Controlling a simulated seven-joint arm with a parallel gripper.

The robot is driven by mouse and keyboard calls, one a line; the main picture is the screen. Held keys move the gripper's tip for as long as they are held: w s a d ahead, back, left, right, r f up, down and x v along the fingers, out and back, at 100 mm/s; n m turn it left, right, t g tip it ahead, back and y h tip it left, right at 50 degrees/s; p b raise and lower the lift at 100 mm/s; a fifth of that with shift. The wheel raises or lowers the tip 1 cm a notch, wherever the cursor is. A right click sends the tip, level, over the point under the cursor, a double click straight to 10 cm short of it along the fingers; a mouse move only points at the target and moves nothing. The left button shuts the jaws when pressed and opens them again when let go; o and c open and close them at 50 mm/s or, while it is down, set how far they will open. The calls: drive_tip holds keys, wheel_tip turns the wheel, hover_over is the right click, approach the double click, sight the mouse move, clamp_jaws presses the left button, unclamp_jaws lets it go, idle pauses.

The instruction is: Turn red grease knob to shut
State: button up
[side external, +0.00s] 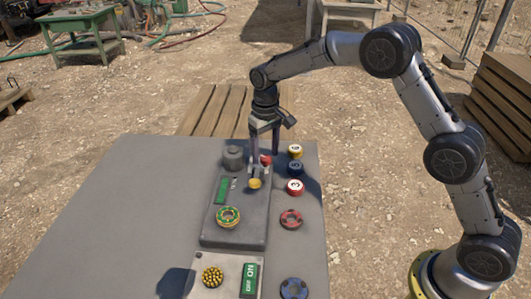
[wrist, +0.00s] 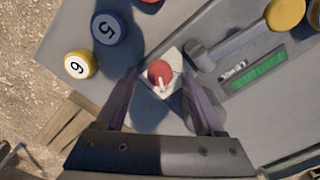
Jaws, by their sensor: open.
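The red knob (wrist: 160,73) sits on a small whitish square plate (wrist: 172,88) in the wrist view. A short white pointer mark on it runs toward the lower edge of the picture. In the side external view the knob (side external: 266,159) is small and partly hidden by a finger. My gripper (wrist: 160,78) is open, with one dark finger on each side of the knob and a visible gap to it on both sides. In the side external view my gripper (side external: 264,153) points down over the far end of the grey panel. Shut-position markings are not legible.
A lever with a yellow ball (side external: 255,183) is close beside the knob. Numbered yellow (side external: 295,151), blue (side external: 295,167) and red (side external: 295,187) caps line the right. The table's left side is clear.

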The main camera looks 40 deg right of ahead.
drive_tip(key=shift+f, duration=0.25)
clamp_jaws()
